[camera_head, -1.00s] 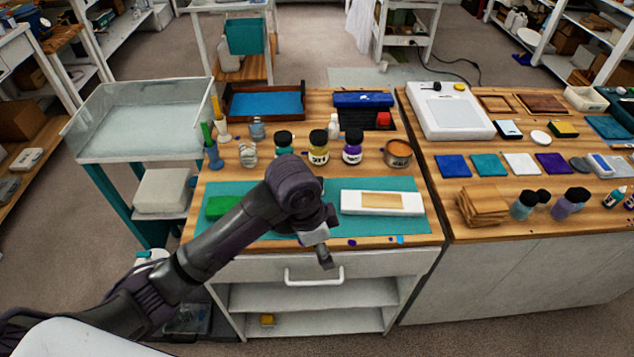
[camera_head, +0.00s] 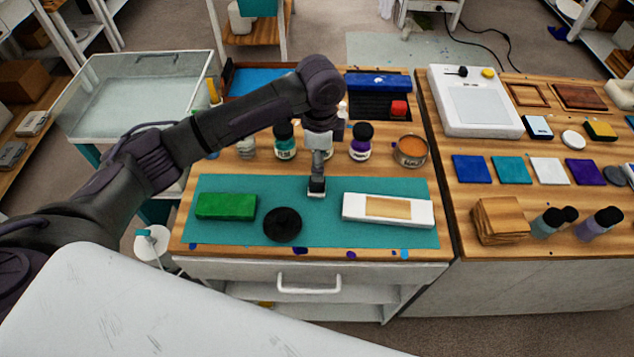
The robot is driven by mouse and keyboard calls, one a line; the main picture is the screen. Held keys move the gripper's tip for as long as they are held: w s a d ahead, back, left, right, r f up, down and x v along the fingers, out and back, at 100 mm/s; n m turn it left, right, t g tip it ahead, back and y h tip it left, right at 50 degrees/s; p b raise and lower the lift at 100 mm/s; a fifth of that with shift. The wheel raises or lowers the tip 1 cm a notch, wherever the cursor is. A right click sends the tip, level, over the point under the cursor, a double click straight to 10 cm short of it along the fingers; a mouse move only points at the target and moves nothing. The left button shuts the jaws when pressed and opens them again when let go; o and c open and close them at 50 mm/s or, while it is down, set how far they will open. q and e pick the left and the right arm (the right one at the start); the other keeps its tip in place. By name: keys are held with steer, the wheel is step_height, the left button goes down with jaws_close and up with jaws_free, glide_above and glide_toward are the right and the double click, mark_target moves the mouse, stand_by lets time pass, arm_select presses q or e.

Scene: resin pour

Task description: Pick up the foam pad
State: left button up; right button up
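A green rectangular block (camera_head: 226,206), which looks like the foam pad, lies flat at the left of the teal mat (camera_head: 330,234). A round black disc (camera_head: 283,224) lies to its right, near the mat's front edge. My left gripper (camera_head: 317,190) points down over the mat's upper middle, right of the green block and behind the disc. It appears empty and apart from both. Its fingers are small and seen from above, so their opening is unclear. My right gripper is out of view.
A white tray with a tan insert (camera_head: 353,206) lies at the mat's right. Paint jars (camera_head: 361,142) and an open tin (camera_head: 410,150) stand behind the mat. My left arm hides part of the back left. A second bench with colored tiles (camera_head: 511,170) is at right.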

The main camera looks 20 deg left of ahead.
mark_target(317, 186)
arm_select(q)
step_height(317, 186, down, 2)
steer(key=shift+w+f, duration=0.1)
steer(key=shift+f, duration=0.05)
steer(key=f, duration=0.1)
steer(key=f+p, duration=0.1)
steer(key=s+f, duration=0.1)
steer(key=shift+a+f+p, duration=0.25)
steer(key=shift+p, duration=0.1)
steer(key=shift+w+f, duration=0.1)
steer(key=shift+f, duration=0.4)
steer(key=c, duration=0.5)
jaws_close()
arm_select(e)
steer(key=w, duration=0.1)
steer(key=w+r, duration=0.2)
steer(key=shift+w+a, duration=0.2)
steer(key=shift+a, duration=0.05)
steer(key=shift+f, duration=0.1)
